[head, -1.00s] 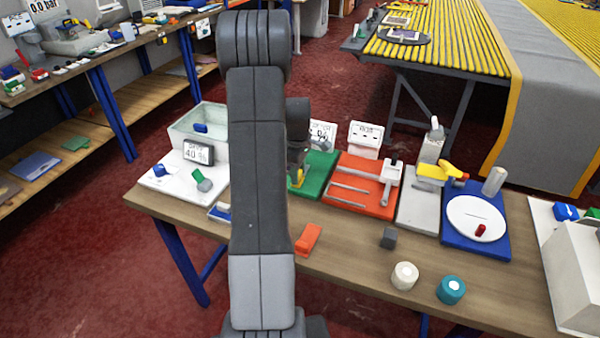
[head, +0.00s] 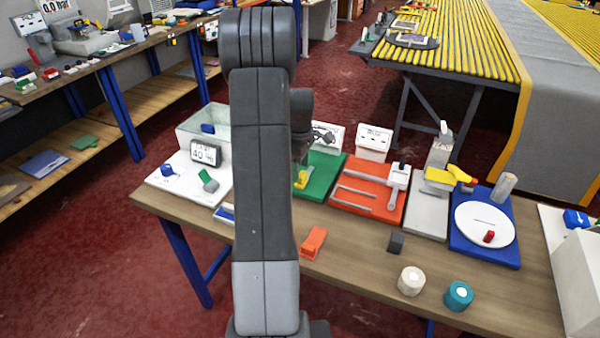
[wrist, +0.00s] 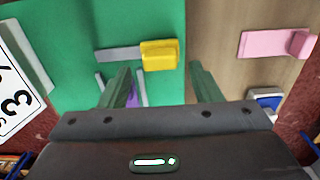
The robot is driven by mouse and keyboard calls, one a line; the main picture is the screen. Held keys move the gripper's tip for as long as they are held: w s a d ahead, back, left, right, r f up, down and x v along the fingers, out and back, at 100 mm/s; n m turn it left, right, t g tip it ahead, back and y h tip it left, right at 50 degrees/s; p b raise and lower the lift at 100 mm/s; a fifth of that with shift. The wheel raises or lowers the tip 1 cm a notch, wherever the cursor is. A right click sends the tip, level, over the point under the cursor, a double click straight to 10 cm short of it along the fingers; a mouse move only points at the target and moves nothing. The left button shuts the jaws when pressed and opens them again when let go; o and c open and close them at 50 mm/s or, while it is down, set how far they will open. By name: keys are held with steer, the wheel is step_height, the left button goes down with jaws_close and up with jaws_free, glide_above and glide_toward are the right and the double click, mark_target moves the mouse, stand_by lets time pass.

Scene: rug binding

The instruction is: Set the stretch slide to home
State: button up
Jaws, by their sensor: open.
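A green board (head: 323,170) lies on the table with a yellow block (head: 302,179) on it. In the wrist view the yellow block (wrist: 160,55) sits at the end of a grey bar (wrist: 117,54) on the green board (wrist: 60,100). No readable label tells whether this is the stretch slide; the orange board (head: 357,202) beside it also carries rails and a grey-white sliding piece (head: 399,178). My gripper (wrist: 160,82) is open and empty above the green board, its fingertips either side of and just short of the yellow block. A purple piece (wrist: 132,95) shows partly between the fingers.
An orange piece (head: 313,242), a dark cube (head: 396,242), a white cylinder (head: 411,281) and a teal cylinder (head: 458,296) stand along the front. A grey board (head: 425,215) and a blue board (head: 487,250) with a white disc stand right. Bare table lies between.

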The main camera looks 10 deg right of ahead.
mark_target(304, 181)
step_height(304, 181, up, 11)
steer(key=shift+b, duration=0.4)
step_height(304, 181, down, 13)
steer(key=shift+f+p, duration=0.15)
steer(key=shift+p, duration=0.5)
steer(key=shift+s+d+f, duration=0.1)
steer(key=shift+d+f, duration=0.05)
steer(key=shift+f, duration=0.1)
steer(key=shift+s+d, duration=0.3)
steer(key=shift+d, duration=0.15)
